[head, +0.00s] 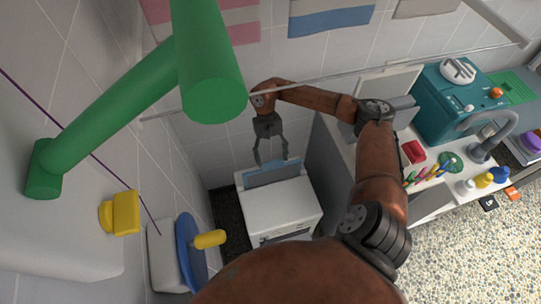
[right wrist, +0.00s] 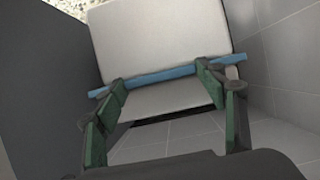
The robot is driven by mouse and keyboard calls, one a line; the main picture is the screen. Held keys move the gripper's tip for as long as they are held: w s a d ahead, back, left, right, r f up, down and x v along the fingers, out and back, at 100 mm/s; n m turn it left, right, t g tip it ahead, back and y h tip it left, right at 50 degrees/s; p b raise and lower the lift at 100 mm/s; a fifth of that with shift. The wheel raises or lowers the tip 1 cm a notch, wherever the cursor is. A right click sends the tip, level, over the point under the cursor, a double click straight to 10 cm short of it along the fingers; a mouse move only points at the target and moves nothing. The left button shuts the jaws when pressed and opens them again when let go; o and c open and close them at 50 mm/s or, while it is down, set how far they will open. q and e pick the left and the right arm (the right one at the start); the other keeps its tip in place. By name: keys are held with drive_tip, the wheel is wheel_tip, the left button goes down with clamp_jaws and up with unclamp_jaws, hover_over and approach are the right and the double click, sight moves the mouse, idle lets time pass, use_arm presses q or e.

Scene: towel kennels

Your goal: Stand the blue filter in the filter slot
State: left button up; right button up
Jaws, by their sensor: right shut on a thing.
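The blue filter (head: 271,173) is a flat panel at the back of a white box-shaped unit (head: 283,212), low in the middle of the head view. My right gripper (head: 271,162) reaches down from above and is shut on the filter. In the right wrist view the filter (right wrist: 150,79) is a thin blue strip between the two fingers (right wrist: 163,80). A large white face of the unit lies beyond it and a narrower white part on the near side. The slot is hidden, and I cannot tell how deep the filter sits. My left gripper is not in view.
A grey panel (head: 331,150) stands right of the unit and tiled wall lies behind. A thick green tube (head: 130,110) crosses the upper left. A counter at right holds a teal machine (head: 445,105), a red item (head: 413,151) and bottles. Speckled floor (head: 460,245) is open at lower right.

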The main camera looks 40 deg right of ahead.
sight(272, 173)
use_arm(q)
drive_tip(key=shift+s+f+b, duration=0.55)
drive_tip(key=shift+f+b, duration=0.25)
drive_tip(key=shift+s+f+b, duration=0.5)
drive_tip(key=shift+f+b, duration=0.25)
drive_tip(key=shift+b, duration=0.05)
use_arm(e)
drive_tip(key=shift+f, duration=2.7)
drive_tip(key=shift+f+b, duration=0.4)
drive_tip(key=shift+f, duration=0.05)
use_arm(q)
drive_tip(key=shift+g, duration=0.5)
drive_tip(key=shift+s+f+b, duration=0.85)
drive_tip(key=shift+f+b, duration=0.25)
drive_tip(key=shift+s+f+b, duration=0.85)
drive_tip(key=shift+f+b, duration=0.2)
drive_tip(key=shift+b, duration=0.05)
use_arm(e)
drive_tip(key=shift+f, duration=3.35)
drive_tip(key=o, duration=1.7)
drive_tip(key=shift+c, duration=0.2)
drive_tip(key=shift+r, duration=0.1)
